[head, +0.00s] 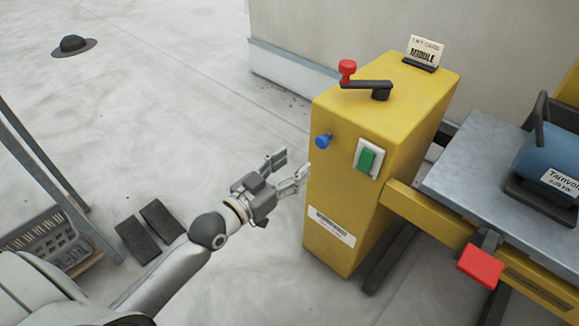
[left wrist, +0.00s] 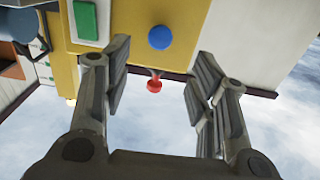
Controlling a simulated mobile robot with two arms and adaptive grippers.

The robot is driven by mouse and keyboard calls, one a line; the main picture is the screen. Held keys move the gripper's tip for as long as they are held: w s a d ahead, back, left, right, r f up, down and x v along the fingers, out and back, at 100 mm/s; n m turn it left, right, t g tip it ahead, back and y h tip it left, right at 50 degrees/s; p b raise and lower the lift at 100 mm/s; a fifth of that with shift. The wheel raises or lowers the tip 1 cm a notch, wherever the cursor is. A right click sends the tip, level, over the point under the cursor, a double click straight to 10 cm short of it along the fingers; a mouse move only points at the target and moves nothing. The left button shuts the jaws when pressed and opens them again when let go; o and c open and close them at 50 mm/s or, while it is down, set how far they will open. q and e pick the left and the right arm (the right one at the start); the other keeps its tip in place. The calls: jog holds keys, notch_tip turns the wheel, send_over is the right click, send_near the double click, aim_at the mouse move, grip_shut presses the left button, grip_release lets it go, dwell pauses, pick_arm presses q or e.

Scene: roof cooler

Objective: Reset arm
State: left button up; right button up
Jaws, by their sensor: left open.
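My left gripper (head: 290,172) is open and empty, in front of the left side of a yellow cabinet (head: 335,190). In the left wrist view its two fingers (left wrist: 155,85) stand well apart. A blue knob (head: 323,141) on the cabinet shows beyond the fingertips in the left wrist view (left wrist: 161,37). A green rocker switch (head: 367,160) in a white frame sits to the right of the knob. A crank with a red handle (head: 347,70) is on the cabinet top; the red knob also shows between the fingers (left wrist: 154,86). My right gripper is not in view.
A sign reading MIDDLE (head: 425,52) stands on the cabinet top. A grey metal bench (head: 470,160) with a blue motor (head: 550,150) and a red pedal (head: 480,267) are at right.

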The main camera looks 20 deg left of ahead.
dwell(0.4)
